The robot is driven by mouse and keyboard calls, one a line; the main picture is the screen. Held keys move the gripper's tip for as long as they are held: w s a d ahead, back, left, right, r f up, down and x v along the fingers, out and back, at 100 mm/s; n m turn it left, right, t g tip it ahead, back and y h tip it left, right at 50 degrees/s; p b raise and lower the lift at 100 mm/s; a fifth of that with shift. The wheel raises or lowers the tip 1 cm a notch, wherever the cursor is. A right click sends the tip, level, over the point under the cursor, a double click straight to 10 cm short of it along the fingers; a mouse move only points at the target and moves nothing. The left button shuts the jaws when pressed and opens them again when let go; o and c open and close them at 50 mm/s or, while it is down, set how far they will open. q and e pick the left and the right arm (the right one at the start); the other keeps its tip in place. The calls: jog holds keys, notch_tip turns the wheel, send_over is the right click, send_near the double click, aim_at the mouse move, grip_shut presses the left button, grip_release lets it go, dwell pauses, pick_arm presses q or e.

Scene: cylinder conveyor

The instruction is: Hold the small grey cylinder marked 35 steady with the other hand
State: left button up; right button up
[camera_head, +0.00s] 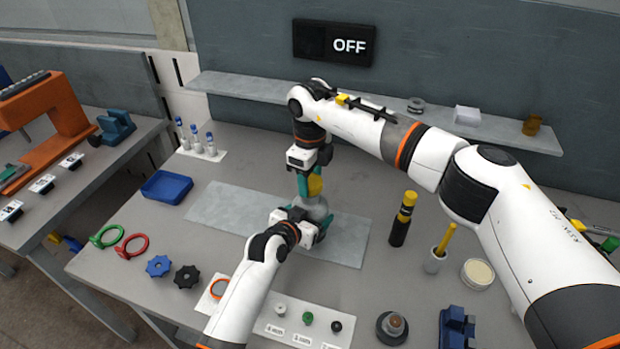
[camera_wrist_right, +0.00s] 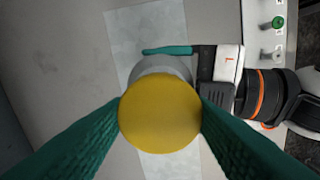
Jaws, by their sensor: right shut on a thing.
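A grey cylinder (camera_head: 315,209) stands on the pale strip in the head view; its mark cannot be read. It also shows partly behind a yellow round piece in the right wrist view (camera_wrist_right: 160,67). My right gripper (camera_head: 311,184) points down, its teal fingers shut on the yellow piece (camera_wrist_right: 160,113) directly above the grey cylinder. Whether yellow and grey parts are joined is hidden. My left gripper (camera_head: 318,230) reaches in low from the front, with teal fingers around the grey cylinder. One finger lies along its far side in the wrist view; the other is hidden, so contact is unclear.
A black, yellow-topped cylinder (camera_head: 402,220) and a small cup with a yellow stick (camera_head: 434,262) stand right of the pale strip (camera_head: 225,212). A blue tray (camera_head: 166,187) lies left. Rings, knobs and a labelled card (camera_head: 300,325) lie along the front. A shelf (camera_head: 250,88) runs behind.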

aim_at(310, 180)
jog(key=shift+r, duration=0.1)
jog(key=shift+r, duration=1.9)
pick_arm(q)
jog(key=o, duration=1.8)
jog(key=shift+o, duration=0.2)
jog(key=shift+s+a, duration=0.1)
